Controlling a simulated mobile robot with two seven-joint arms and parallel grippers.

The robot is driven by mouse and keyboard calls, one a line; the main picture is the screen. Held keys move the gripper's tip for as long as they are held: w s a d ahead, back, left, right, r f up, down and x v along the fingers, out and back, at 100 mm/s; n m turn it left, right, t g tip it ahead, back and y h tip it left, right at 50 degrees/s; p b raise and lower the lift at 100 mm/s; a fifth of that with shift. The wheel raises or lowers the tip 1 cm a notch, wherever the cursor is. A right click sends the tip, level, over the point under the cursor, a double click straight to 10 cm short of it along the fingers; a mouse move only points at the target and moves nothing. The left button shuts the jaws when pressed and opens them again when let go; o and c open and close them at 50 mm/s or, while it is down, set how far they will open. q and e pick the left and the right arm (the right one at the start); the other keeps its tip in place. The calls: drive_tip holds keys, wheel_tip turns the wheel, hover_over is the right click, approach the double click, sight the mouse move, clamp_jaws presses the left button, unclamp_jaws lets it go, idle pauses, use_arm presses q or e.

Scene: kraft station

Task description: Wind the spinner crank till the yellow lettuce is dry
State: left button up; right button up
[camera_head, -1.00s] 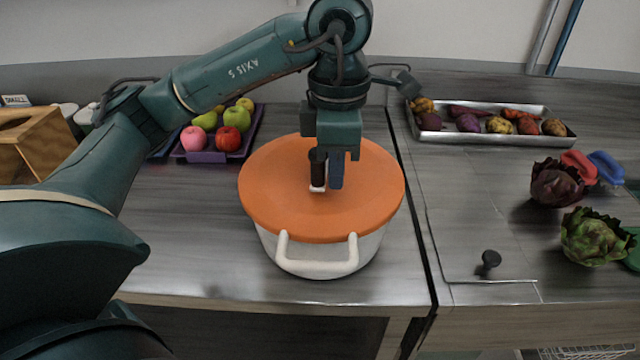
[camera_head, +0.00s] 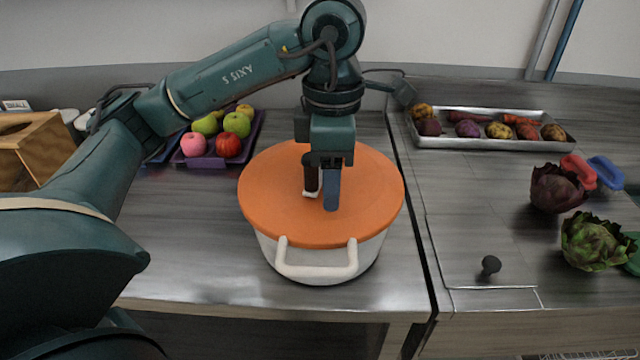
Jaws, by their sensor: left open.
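The spinner is a white pot (camera_head: 318,262) with a flat orange lid (camera_head: 270,210) and a white front handle. It stands on the grey counter in the middle. Its crank knob (camera_head: 310,172) is a dark upright grip with a white foot, near the lid's middle. My left gripper (camera_head: 324,190) points straight down over the lid and is open. One blue finger shows just to the right of the knob; the other finger is not clearly seen. I cannot tell whether the gripper touches the knob. The lettuce is hidden under the lid. My right gripper is not in view.
A purple tray (camera_head: 215,160) of fruit stands behind left, a metal tray (camera_head: 470,142) of vegetables behind right. A purple artichoke (camera_head: 556,188) and a green one (camera_head: 594,241) lie at the right. A small black knob (camera_head: 490,265) is on the right counter.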

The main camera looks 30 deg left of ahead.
use_arm(q)
drive_tip(key=shift+r, duration=0.3)
wheel_tip(320, 180, up, 4)
drive_tip(key=p, duration=0.4)
drive_tip(key=shift+r, duration=0.15)
wheel_tip(320, 180, up, 2)
drive_tip(key=shift+r+p, duration=0.1)
drive_tip(key=shift+p, duration=0.9)
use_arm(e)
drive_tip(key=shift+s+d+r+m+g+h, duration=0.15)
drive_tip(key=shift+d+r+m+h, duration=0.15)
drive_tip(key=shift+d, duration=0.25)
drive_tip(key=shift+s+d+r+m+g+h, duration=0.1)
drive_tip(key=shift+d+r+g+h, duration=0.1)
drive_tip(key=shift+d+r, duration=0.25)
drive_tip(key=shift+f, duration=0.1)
